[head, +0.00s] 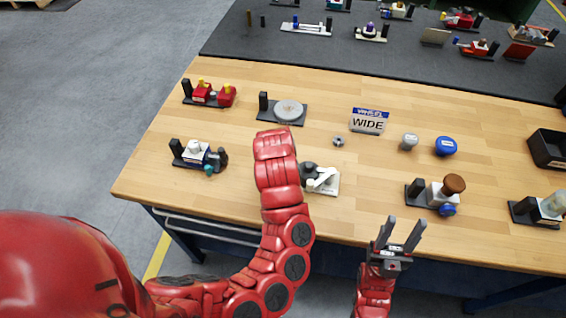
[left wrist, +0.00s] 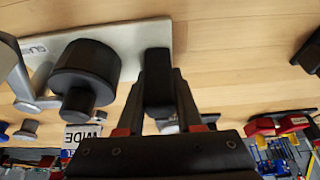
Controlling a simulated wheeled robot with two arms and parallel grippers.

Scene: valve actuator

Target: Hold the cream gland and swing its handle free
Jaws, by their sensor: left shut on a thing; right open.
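The cream gland (head: 331,187) is on the wooden table just right of my left arm, which hides part of it. Its pale handle (head: 322,180) shows there. In the left wrist view its cream plate (left wrist: 125,38) carries a label, a black round body (left wrist: 85,68) and a black upright post (left wrist: 157,75); the grey handle (left wrist: 18,78) is at the left edge. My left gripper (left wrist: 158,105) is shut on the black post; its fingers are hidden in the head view. My right gripper (head: 402,232) is open and empty near the table's front edge, right of the gland.
A device with a brown knob (head: 453,184) stands right of the gland. A white-and-teal device (head: 197,152) stands to its left. A disc device (head: 288,110), a WIDE sign (head: 368,122) and a small nut (head: 338,141) lie behind. Bare table lies between the gland and the brown-knob device.

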